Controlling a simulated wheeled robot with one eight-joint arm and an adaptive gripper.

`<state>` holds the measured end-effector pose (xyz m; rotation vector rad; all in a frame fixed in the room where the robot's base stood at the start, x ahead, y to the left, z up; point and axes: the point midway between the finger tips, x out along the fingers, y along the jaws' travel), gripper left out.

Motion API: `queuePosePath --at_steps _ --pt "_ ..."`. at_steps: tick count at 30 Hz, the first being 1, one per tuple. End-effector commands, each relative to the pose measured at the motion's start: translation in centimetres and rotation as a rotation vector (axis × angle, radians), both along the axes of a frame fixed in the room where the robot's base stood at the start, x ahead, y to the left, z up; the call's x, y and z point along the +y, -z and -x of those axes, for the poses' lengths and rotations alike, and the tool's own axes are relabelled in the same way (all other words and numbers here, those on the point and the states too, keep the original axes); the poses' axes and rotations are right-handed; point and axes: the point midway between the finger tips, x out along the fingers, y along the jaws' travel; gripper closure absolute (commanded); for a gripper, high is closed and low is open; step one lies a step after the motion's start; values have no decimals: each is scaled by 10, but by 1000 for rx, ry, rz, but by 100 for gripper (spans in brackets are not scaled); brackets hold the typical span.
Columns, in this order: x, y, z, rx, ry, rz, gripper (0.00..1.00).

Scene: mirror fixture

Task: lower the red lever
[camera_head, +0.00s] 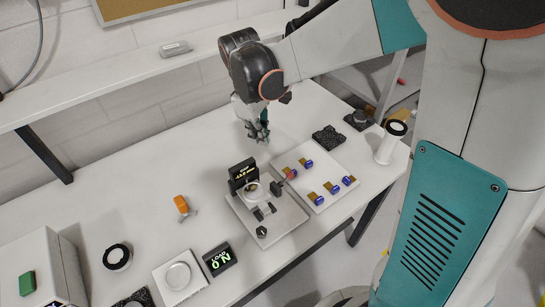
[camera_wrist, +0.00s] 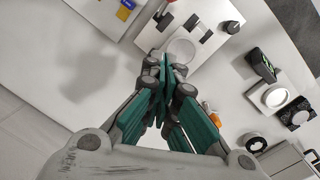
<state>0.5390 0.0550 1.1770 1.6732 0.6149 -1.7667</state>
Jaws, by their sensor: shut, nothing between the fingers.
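In the wrist view a bit of red shows at the top edge, beside a blue lever (camera_wrist: 128,4). My gripper (camera_head: 259,137) is shut and empty, above the table behind the fixture and apart from the lever. Its teal fingers (camera_wrist: 165,68) meet in the wrist view.
An orange-handled item (camera_head: 181,204), a green-lit display (camera_head: 219,259) and a black ring (camera_head: 117,256) stand left. The table's back left is clear.

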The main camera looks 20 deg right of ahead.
Motion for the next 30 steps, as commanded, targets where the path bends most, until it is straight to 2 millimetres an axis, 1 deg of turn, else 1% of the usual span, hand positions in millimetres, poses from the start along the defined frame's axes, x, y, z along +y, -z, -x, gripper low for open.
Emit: queuePosePath --at_steps 5,18,24,30 --pt "-2 17 0 0 1 0 100" --pt "-12 101 0 0 1 0 100" --pt "-32 103 20 0 3 0 100" --pt "-40 104 27 0 1 0 100"
